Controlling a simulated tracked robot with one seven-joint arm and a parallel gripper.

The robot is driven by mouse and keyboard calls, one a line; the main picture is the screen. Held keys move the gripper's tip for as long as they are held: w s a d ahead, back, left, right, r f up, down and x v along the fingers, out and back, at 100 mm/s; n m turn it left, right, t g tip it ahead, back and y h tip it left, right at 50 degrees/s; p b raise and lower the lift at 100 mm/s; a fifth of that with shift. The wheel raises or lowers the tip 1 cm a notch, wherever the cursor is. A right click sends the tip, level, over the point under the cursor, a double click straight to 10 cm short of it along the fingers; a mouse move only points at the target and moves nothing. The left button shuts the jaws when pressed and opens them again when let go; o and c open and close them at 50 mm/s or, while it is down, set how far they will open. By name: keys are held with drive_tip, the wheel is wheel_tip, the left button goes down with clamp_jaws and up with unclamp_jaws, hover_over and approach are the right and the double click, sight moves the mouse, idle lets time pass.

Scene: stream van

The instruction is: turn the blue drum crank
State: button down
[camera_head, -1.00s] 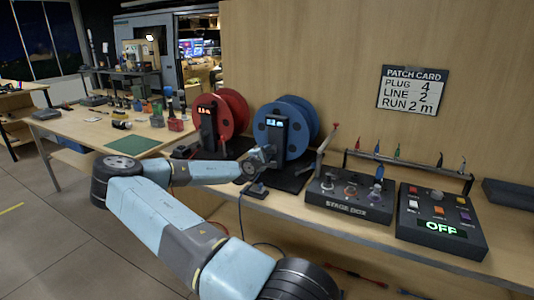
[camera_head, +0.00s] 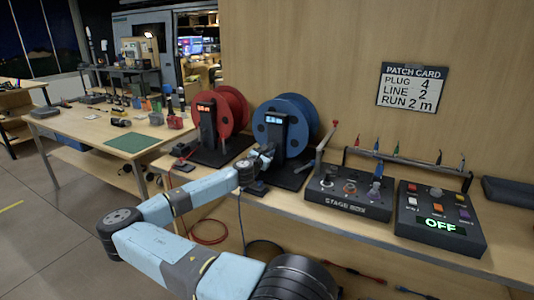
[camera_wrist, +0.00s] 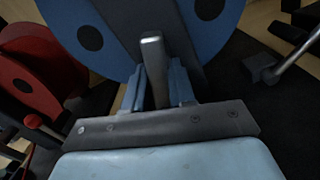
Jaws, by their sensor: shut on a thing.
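The blue drum (camera_head: 305,106) stands upright on its black base on the bench, with a black post and a lit display (camera_head: 272,119) in front. My gripper (camera_head: 267,154) is at the lower front of this post. In the wrist view, the blue drum (camera_wrist: 122,14) fills the top. My gripper's blue fingers (camera_wrist: 157,88) are shut around the grey metal crank handle (camera_wrist: 153,55), whose upper end sticks out between them. The rest of the crank is hidden behind the fingers and the gripper body.
A red drum (camera_head: 232,104) stands close on the left; it also shows in the wrist view (camera_wrist: 25,70). On the right are a grey lever (camera_head: 326,147), the stage box (camera_head: 348,198) and a button box reading OFF (camera_head: 441,226). A patch card (camera_head: 411,90) hangs above. Cables lie below the bench.

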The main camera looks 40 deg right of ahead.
drive_tip(key=shift+s+d+f+n, duration=0.1)
drive_tip(key=shift+s+n, duration=0.05)
drive_tip(key=shift+n, duration=0.45)
drive_tip(key=shift+s+d+n, duration=0.1)
drive_tip(key=shift+s+n, duration=0.05)
drive_tip(key=shift+n, duration=0.45)
drive_tip(key=shift+r+n, duration=0.25)
drive_tip(key=shift+n, duration=0.65)
drive_tip(key=shift+r, duration=0.1)
drive_tip(key=c, duration=1)
unclamp_jaws()
drive_tip(key=shift+c, duration=0.2)
